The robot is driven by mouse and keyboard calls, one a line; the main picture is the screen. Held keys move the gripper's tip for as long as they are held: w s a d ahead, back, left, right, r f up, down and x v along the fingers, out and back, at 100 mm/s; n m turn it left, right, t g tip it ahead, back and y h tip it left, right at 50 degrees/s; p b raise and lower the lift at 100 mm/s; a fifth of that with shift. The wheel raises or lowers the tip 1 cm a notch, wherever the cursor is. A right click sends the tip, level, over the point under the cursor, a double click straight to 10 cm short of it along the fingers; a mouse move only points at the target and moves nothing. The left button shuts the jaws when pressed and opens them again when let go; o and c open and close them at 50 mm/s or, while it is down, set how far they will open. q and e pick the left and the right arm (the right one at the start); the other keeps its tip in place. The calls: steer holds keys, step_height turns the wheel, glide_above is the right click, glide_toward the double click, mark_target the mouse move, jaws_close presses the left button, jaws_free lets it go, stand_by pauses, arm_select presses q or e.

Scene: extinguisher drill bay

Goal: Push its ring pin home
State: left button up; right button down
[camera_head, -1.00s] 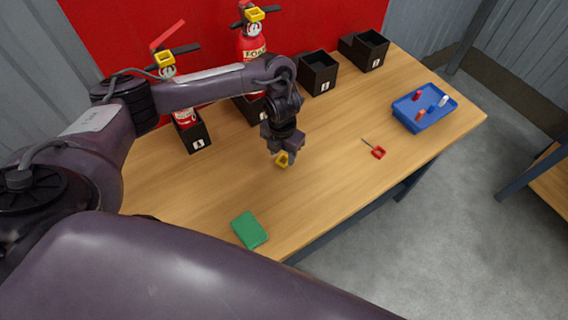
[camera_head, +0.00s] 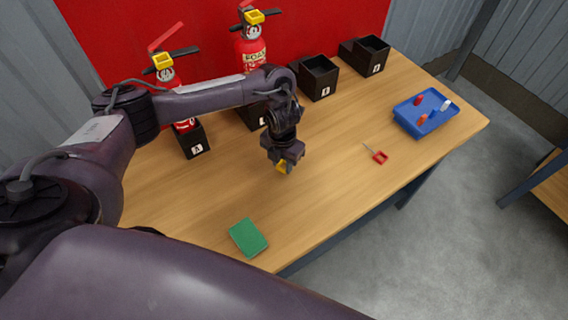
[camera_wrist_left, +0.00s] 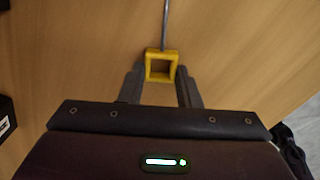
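A ring pin with a yellow square ring (camera_wrist_left: 149,66) and a thin metal shaft (camera_wrist_left: 165,25) shows in the left wrist view. My left gripper (camera_wrist_left: 161,75) is shut on the ring, one finger at each side, with the shaft pointing away. In the head view my left gripper (camera_head: 284,163) is above the table, with part of the yellow ring (camera_head: 281,167) showing beneath it. Two red extinguishers stand at the back, the left one (camera_head: 184,125) and the FOAM one (camera_head: 250,52). Each has a yellow square part near its handle. My right gripper is out of view.
A red ring pin (camera_head: 380,157) lies on the wooden table (camera_head: 330,190). A blue tray (camera_head: 430,125) with small red and white items is at the right. A green block (camera_head: 248,238) lies in front.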

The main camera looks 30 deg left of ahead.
arm_select(q)
jaws_close()
steer(key=shift+r+p, duration=0.9)
steer(key=shift+r, duration=0.25)
steer(key=shift+r+p, duration=0.3)
steer(key=shift+r, duration=0.05)
